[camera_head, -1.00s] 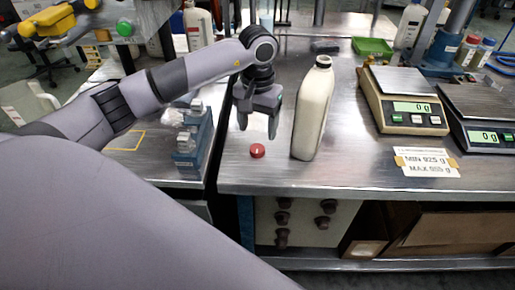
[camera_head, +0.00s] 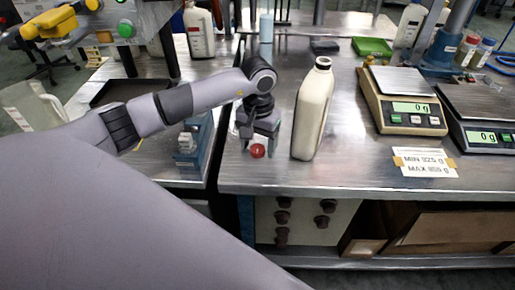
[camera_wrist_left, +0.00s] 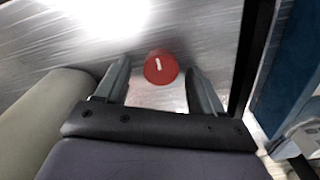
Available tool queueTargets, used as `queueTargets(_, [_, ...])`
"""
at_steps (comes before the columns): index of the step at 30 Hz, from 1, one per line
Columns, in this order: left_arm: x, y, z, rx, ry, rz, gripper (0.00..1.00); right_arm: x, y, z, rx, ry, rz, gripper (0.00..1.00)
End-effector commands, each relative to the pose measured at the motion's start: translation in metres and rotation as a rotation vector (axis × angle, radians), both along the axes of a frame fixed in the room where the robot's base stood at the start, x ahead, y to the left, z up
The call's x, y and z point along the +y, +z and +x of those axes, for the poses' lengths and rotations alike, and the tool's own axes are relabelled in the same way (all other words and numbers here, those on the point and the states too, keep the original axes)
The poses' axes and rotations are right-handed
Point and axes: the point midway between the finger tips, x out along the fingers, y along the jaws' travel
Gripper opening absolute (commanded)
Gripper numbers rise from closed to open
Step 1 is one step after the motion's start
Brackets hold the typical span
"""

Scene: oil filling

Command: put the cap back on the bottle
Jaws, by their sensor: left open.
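The red cap (camera_head: 257,151) lies on the metal table near its left front corner. In the left wrist view the cap (camera_wrist_left: 160,68) shows a white mark on top, near the gap between the fingertips. My left gripper (camera_head: 258,143) is open and low over the table, its fingers pointing down on either side of the cap, not closed on it. It also shows in the left wrist view (camera_wrist_left: 160,80). The cream-coloured bottle (camera_head: 312,112) stands upright and uncapped just right of the gripper. Its side (camera_wrist_left: 45,110) fills the left of the wrist view. My right gripper is not in view.
Two scales reading 0 g stand to the right, the nearer one (camera_head: 405,118) behind a paper weight label (camera_head: 425,162). A green tray (camera_head: 371,47) lies further back. The table's front middle is clear.

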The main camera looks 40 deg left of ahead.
Motion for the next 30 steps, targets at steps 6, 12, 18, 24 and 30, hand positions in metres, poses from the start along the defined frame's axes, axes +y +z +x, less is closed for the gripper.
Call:
queueTargets(6, [0.000, 0.000, 0.000, 0.000, 0.000, 0.000, 0.52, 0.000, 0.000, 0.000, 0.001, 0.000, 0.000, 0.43])
queueTargets(12, [0.000, 0.001, 0.000, 0.000, 0.000, 0.000, 0.10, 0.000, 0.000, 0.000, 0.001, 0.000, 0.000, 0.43])
queueTargets(18, [0.000, 0.001, 0.000, 0.000, 0.000, 0.000, 0.09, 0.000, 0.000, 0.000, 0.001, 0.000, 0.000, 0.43])
queueTargets(24, [0.000, 0.003, 0.000, -0.001, 0.000, 0.000, 0.09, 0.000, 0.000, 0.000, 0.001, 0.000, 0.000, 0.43])
queueTargets(30, [0.001, 0.021, 0.001, -0.004, 0.001, 0.001, 0.09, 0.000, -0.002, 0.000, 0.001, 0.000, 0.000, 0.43])
